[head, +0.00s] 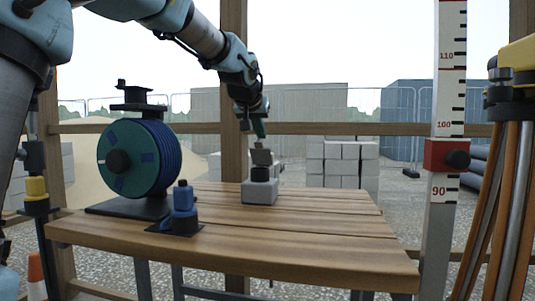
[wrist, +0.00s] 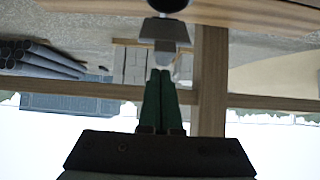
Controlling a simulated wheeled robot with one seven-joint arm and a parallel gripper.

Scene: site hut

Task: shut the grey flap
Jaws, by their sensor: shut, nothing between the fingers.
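A small grey box (head: 260,190) stands on the wooden table, with a dark part on its top. In the wrist view, which is upside down, the flap (wrist: 165,30) shows near the top edge. My gripper (head: 260,136) is just above the flap, pointing down. Its green fingers (wrist: 160,72) are together and empty. Whether the fingertips touch the flap I cannot tell; a small gap seems to show in the wrist view.
A cable reel (head: 135,158) and a blue knobbed object (head: 184,211) stand on the table (head: 300,235) left of the box. The table to the right is clear. A measuring staff (head: 439,215) with a red clamp stands beyond the table's right end.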

